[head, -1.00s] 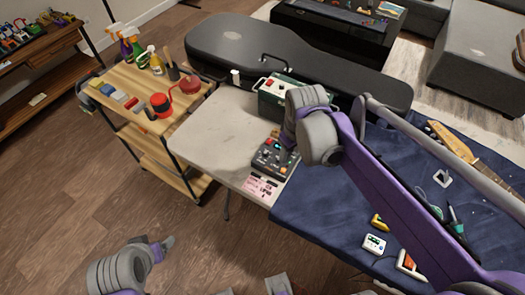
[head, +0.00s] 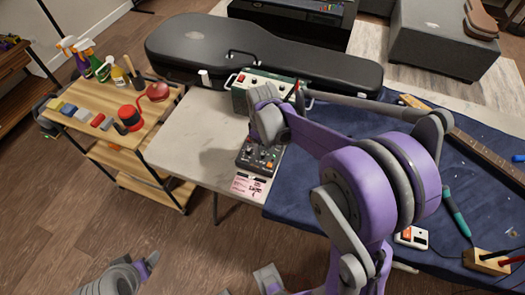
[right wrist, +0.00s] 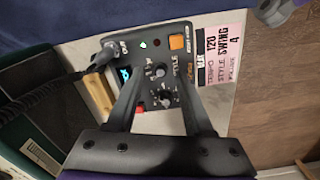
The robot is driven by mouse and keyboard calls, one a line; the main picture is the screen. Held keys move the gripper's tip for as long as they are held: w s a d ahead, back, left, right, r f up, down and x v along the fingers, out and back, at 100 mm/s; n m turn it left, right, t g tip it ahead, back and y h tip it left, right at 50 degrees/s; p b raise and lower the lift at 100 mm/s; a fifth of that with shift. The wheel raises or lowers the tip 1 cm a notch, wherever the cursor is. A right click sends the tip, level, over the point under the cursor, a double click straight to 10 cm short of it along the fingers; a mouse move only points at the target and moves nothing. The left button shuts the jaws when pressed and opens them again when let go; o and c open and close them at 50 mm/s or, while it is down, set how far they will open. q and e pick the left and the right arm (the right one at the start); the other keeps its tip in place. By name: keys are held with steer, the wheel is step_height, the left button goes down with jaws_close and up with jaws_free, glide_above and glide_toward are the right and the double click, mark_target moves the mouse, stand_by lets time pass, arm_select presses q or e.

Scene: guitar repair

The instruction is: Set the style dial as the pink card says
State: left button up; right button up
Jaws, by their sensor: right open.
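The black control box (head: 259,158) sits at the front right of the pale table, with an orange button (right wrist: 177,42), a green light and dark knobs. The pink card (head: 250,187) lies beside it; in the right wrist view the card (right wrist: 221,62) reads "120", "STYLE SWING" and "4", sideways. My right gripper (right wrist: 158,75) is open above the box. Its fingers stand on either side of the knobs, one near the STYLE lettering (right wrist: 160,71) and a lower one (right wrist: 164,97). I cannot tell whether they touch. My left gripper (head: 151,259) is low at the left, away from the box; its jaws are unclear.
A green amplifier-like box (head: 262,86) stands behind the control box, and a cable runs to the control box. A black guitar case (head: 250,50) lies behind. A wooden cart (head: 95,98) stands left. The pale table's left part (head: 190,130) is clear.

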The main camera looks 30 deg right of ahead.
steer(key=shift+f, duration=0.7)
jaws_close()
